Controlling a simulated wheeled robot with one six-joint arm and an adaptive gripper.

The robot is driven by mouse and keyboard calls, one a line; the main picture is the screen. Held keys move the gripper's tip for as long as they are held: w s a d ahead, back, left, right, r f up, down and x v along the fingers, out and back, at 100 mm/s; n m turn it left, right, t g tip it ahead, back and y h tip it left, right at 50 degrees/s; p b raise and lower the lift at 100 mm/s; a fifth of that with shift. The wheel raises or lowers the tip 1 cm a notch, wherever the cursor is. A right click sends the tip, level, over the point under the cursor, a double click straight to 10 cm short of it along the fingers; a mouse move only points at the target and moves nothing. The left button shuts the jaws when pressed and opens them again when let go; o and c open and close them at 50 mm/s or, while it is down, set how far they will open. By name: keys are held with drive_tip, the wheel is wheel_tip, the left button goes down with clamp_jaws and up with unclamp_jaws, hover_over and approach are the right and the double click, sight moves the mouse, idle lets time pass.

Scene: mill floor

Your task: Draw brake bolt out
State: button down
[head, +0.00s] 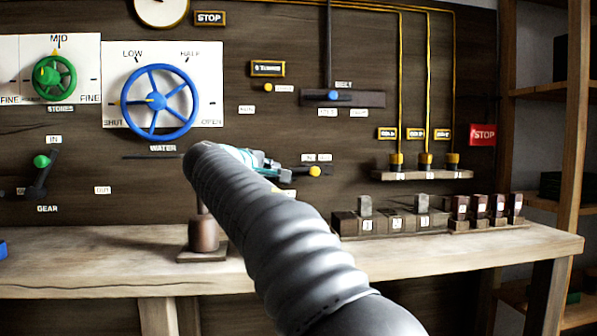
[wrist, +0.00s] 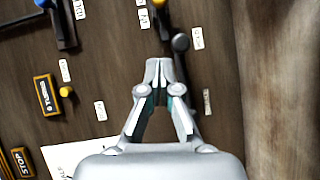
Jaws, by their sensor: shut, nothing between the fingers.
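My gripper (wrist: 158,68) is shut and empty, its fingertips together in front of the dark wooden wall. In the head view my gripper (head: 268,165) is mostly hidden behind my arm. A dark round knob (wrist: 180,42) on a dark bar lies just beyond the fingertips, slightly right, in the wrist view; I cannot tell whether they touch. A yellow knob (wrist: 160,4) shows at the top edge of that view and right of my gripper in the head view (head: 314,171), with small labels above it. I cannot read which fitting is the brake bolt.
A blue handwheel (head: 160,102) and a green handwheel (head: 54,77) are on the wall at left. A blue-knobbed slider (head: 333,95) is above right. The bench (head: 110,262) below carries a dark post (head: 203,236) and several blocks (head: 397,222) at right.

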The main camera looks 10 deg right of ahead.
drive_tip(key=p, duration=0.2)
approach(304, 170)
drive_tip(key=w, duration=0.2)
drive_tip(key=d, duration=0.3)
drive_tip(key=shift+w+d+f, duration=0.1)
drive_tip(key=shift+w+d, duration=0.1)
drive_tip(key=shift+w, duration=0.15)
drive_tip(key=shift+w+d+f, duration=0.15)
drive_tip(key=shift+d, duration=0.4)
